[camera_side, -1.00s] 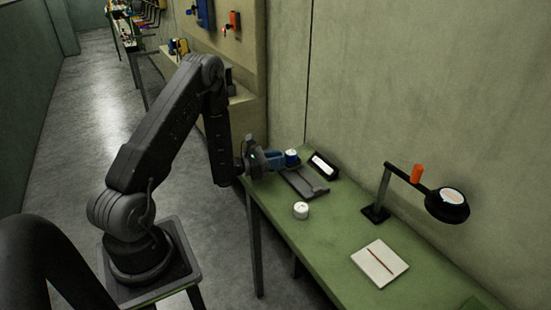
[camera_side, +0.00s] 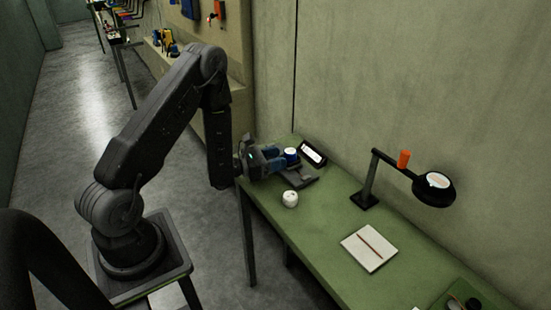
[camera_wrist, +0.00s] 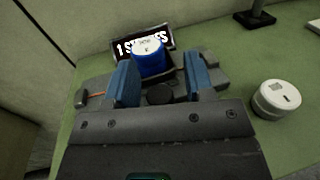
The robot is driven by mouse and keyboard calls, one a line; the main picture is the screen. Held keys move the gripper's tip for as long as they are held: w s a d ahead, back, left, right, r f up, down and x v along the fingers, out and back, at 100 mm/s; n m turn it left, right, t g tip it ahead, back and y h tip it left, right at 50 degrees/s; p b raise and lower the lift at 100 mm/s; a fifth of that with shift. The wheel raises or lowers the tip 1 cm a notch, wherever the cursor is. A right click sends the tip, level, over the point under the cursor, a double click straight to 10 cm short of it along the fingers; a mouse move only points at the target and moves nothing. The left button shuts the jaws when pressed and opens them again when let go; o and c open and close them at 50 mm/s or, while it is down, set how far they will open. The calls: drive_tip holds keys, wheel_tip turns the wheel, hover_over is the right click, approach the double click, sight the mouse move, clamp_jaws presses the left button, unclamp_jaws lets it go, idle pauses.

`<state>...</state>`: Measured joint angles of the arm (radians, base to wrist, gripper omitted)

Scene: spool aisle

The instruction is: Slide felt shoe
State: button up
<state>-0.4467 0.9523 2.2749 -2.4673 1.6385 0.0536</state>
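My gripper (camera_wrist: 160,88) has two blue fingers set well apart, with a clear gap between them. In the side view my gripper (camera_side: 277,160) is low over the table's far end, beside the dark flat plate (camera_side: 302,181). A small dark round piece (camera_wrist: 160,94) shows between the fingers in the wrist view; no finger visibly touches it. A blue cylinder with a white top (camera_wrist: 148,62) stands just beyond the fingertips, also seen in the side view (camera_side: 292,157). I cannot tell which dark piece is the felt shoe. The gripper body hides the plate's near part.
A black lettered sign (camera_side: 313,152) stands behind the cylinder. A white round container (camera_side: 290,199) is at the plate's right in the wrist view (camera_wrist: 277,98). The wall closes the back.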

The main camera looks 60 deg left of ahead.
drive_tip(key=v, duration=1.4)
drive_tip(key=shift+w, duration=0.15)
drive_tip(key=d+r+m+g+h, duration=1)
drive_tip(key=d+r+m+g, duration=0.4)
drive_tip(key=d+m, duration=0.4)
drive_tip(key=s+d+r+m+t+y, duration=0.2)
drive_tip(key=s+r+m+y, duration=0.7)
drive_tip(key=m+y, duration=0.5)
drive_tip(key=shift+d+r+m, duration=0.25)
drive_tip(key=shift+d+m, duration=0.2)
drive_tip(key=shift+m, duration=0.25)
